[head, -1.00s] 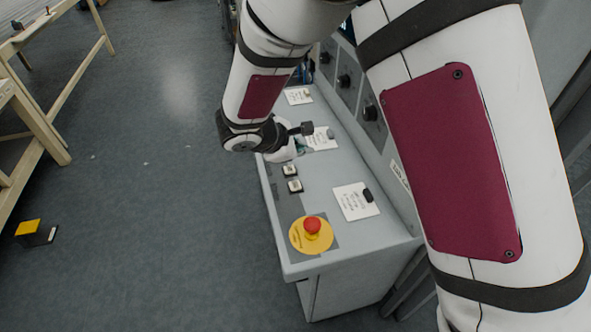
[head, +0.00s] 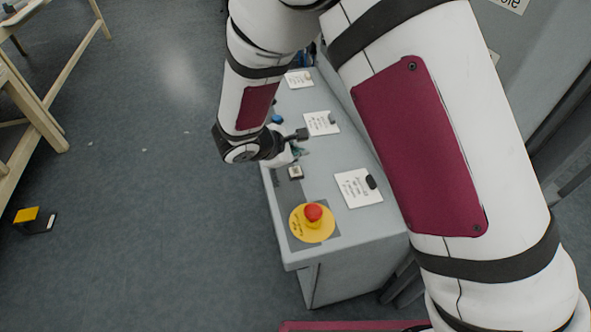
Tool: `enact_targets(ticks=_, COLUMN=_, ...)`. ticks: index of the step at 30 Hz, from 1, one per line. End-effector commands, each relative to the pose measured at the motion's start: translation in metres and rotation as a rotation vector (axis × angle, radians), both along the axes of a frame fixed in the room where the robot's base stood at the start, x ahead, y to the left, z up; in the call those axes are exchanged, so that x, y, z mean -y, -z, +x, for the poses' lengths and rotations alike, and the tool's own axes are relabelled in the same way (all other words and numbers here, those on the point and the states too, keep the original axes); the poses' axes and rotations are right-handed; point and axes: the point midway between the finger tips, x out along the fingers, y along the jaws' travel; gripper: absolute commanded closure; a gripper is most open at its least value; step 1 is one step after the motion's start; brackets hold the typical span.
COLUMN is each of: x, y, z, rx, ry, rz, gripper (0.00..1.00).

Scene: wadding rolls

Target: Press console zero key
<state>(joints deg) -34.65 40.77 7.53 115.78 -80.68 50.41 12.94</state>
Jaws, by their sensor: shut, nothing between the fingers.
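The grey console (head: 345,218) stands in the middle of the head view, with its controls on the sloping top. One small square key (head: 295,172) with a pale cap shows on its left side; its marking is too small to read. My gripper (head: 297,153) is over the console's left side, just beyond this key in the picture. It is shut and empty, and mostly hidden by my wrist. I cannot tell whether its tips touch the panel. The area under the gripper is hidden. A blue button (head: 277,119) shows just beyond my wrist.
A red mushroom button on a yellow disc (head: 312,224) sits at the console's near end. White label cards (head: 357,188) with dark knobs lie along its right side. A wooden bench (head: 38,110) stands at left. A yellow-and-black block (head: 35,220) lies on the clear floor.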

Motion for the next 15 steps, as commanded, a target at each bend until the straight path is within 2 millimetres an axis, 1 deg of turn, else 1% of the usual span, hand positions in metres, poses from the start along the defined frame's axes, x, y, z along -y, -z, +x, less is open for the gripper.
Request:
enact_targets(ticks=1, x=0.000, y=0.010, z=0.001, rx=-0.003, ry=-0.002, rz=-0.002, gripper=1.00)
enact_targets(ticks=6, x=0.000, y=0.027, z=0.002, rx=-0.002, ry=-0.001, rz=-0.001, gripper=1.00)
enact_targets(ticks=10, x=0.000, y=0.034, z=0.001, rx=-0.002, ry=-0.001, rz=-0.001, gripper=1.00)
enact_targets(ticks=15, x=0.000, y=0.037, z=0.000, rx=0.000, ry=-0.001, rz=-0.001, gripper=1.00)
